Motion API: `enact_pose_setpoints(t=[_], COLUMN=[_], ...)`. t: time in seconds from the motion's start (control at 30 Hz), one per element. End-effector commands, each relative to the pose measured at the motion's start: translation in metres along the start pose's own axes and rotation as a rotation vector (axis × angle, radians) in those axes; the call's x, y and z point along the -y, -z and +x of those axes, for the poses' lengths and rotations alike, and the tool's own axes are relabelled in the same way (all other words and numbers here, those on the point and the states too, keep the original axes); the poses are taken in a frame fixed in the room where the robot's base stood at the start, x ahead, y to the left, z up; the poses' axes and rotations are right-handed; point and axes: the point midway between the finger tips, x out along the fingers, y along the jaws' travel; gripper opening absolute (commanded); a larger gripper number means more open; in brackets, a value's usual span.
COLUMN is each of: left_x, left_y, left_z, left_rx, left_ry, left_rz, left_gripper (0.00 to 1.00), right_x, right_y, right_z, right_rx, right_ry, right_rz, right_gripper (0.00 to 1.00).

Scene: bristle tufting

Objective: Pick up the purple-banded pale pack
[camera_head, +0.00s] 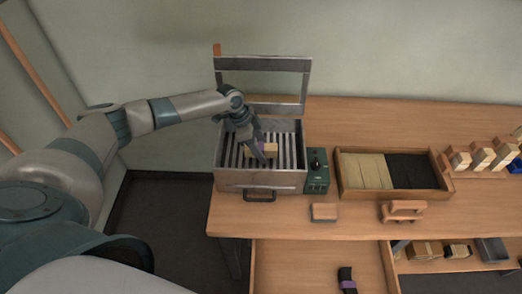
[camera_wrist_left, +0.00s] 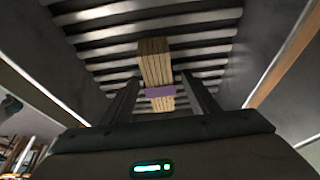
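The pale pack with a purple band (camera_head: 270,148) lies on the slatted rack inside the open metal box (camera_head: 233,180). In the left wrist view the pack (camera_wrist_left: 155,62) runs lengthwise away from me, its purple band (camera_wrist_left: 160,92) between my fingers. My left gripper (camera_head: 258,152) reaches down into the box at the pack. In the left wrist view the left gripper (camera_wrist_left: 160,84) is open, one finger on each side of the pack, with visible gaps. In the head view the fingers partly hide the pack. My right gripper is not in view.
The box's raised lid frame (camera_head: 262,64) stands behind. A green control unit (camera_head: 317,172) adjoins the box. A wooden tray (camera_head: 345,192) holds pale and dark bristles. A small block (camera_head: 325,212) and wooden holder (camera_head: 403,211) lie in front. A dark purple-banded pack (camera_head: 347,280) lies lower down.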

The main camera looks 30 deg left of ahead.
Motion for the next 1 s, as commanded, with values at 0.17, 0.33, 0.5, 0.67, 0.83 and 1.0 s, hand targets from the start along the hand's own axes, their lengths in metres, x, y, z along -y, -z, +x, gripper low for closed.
enact_pose_setpoints(t=[0.17,0.33,0.5,0.67,0.83,1.0], left_x=[0.0,0.0,0.0,0.001,0.001,-0.004], left_y=[0.0,0.0,0.001,0.004,0.013,0.045], left_z=[0.0,0.0,-0.003,-0.009,-0.029,-0.04], left_rx=[0.0,0.0,0.0,-0.003,-0.003,-0.006], left_ry=[0.0,0.0,0.001,0.002,0.004,0.001], left_rz=[0.0,0.0,0.0,0.001,0.003,0.008], left_gripper=[0.15,0.15,0.15,0.15,0.15,0.15], right_x=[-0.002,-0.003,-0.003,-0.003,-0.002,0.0], right_y=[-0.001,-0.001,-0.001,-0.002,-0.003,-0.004], right_z=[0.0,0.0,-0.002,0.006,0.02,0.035], right_rx=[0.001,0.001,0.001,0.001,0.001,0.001], right_ry=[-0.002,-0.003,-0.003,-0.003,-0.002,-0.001], right_rz=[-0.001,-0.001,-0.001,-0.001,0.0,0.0], right_gripper=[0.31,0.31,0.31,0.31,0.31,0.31])
